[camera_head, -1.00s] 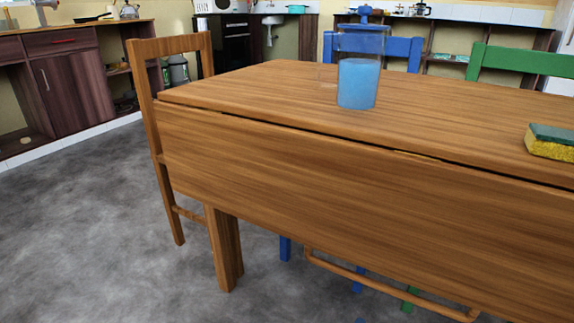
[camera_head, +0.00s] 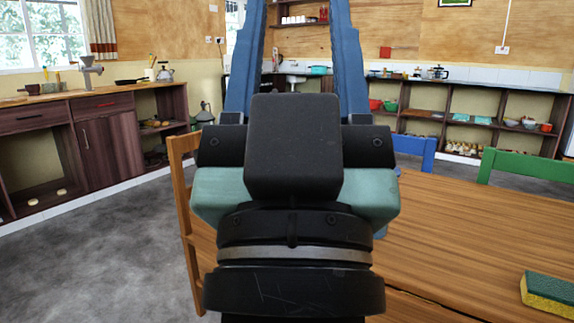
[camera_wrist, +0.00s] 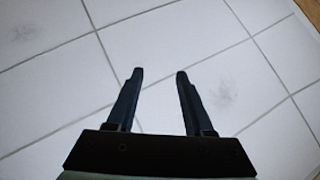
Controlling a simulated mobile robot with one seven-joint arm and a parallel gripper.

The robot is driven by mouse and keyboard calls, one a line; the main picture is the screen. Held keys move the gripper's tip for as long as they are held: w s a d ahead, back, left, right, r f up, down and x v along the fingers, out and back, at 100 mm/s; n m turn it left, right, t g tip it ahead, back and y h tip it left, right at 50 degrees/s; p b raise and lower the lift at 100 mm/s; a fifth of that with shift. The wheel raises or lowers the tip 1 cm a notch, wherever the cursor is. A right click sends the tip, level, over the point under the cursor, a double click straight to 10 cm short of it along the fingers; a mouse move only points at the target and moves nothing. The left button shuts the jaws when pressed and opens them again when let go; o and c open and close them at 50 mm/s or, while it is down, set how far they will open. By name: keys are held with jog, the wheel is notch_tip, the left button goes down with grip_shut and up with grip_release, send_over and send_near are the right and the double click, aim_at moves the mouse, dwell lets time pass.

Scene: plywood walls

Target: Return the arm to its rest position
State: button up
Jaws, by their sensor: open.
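My gripper (camera_head: 297,40) stands upright close in front of the head camera, its two blue fingers pointing up and apart, with nothing between them. It also shows in the wrist view (camera_wrist: 160,74), open and empty against a white tiled surface with dark grid lines, which looks like the ceiling. My black and pale green wrist fills the middle of the head view. It hides part of the table, and the blue-filled jar cannot be made out behind it.
The wooden table (camera_head: 480,225) lies at the right, with a green and yellow sponge (camera_head: 548,296) on it. A wooden chair (camera_head: 186,190), a blue chair (camera_head: 416,146) and a green chair (camera_head: 525,165) surround it. Grey floor (camera_head: 100,250) is clear at the left, before dark cabinets (camera_head: 105,140).

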notch_tip(320, 180, up, 40)
jog(key=s+y+p, duration=0.1)
jog(key=p, duration=3.6)
jog(key=shift+a+t, duration=0.3)
jog(key=shift+a, duration=0.05)
jog(key=shift+s+f, duration=0.1)
